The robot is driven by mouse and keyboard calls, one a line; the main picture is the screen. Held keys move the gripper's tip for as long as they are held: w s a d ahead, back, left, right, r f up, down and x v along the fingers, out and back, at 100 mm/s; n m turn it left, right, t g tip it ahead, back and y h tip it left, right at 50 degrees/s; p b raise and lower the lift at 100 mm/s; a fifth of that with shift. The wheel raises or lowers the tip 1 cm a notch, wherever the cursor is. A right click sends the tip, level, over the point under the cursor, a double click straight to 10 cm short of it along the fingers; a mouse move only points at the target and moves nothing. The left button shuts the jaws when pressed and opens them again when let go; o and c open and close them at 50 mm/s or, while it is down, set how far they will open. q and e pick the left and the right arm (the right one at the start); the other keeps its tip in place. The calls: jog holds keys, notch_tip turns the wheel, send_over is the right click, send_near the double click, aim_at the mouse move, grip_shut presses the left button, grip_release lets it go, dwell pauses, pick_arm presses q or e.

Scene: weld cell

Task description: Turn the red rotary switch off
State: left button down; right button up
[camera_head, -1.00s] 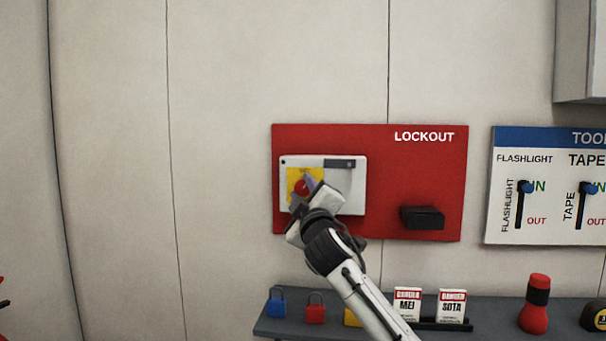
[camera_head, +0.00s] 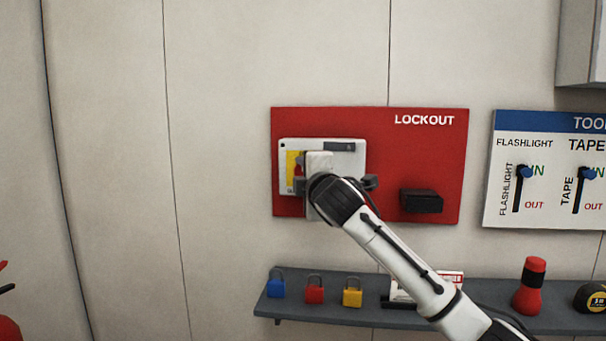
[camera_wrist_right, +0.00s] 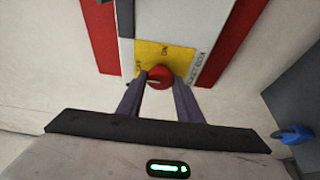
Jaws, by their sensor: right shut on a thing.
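The red rotary switch (camera_wrist_right: 159,76) sits on a yellow plate (camera_wrist_right: 165,54) in the right wrist view. My right gripper (camera_wrist_right: 160,84) is shut on the switch, with one finger on each side of it. In the head view the white switch box (camera_head: 346,161) is mounted on the red LOCKOUT board (camera_head: 420,160). My right gripper (camera_head: 300,172) and wrist cover the switch and most of the yellow plate (camera_head: 292,165) there. My left gripper is not in view.
A black holder (camera_head: 421,201) sticks out from the board at right. The grey shelf (camera_head: 375,316) below carries blue, red and yellow padlocks (camera_head: 315,291), tags, a red flashlight (camera_head: 530,290) and a tape measure (camera_head: 591,297). The wall left of the board is clear.

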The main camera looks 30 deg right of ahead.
jog(key=shift+f, duration=0.1)
dwell(0.3)
jog(key=o, duration=1)
jog(key=b+v, duration=0.2)
jog(key=v, duration=0.8)
jog(key=shift+s, duration=0.15)
